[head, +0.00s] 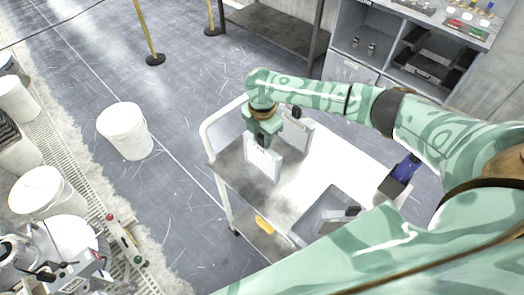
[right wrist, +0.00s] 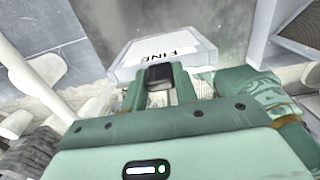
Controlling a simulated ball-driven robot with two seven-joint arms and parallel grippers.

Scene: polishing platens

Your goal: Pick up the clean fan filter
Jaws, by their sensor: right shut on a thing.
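A white flat rectangular panel (head: 263,161) is held upright, its lower edge over the cart's grey top. In the right wrist view the panel (right wrist: 160,52) carries dark lettering that looks like FINE. My right gripper (head: 263,138) is shut on its top edge, and the grip also shows in the right wrist view (right wrist: 160,77). A second white panel with a grey face (head: 298,131) stands just behind and right of it; I cannot tell which of the two is the clean filter. My left gripper is not in view.
The white cart (head: 335,165) has a raised rail (head: 222,116) at its left end. A white bucket (head: 124,132) stands on the floor; a shelf unit (head: 350,70) stands behind.

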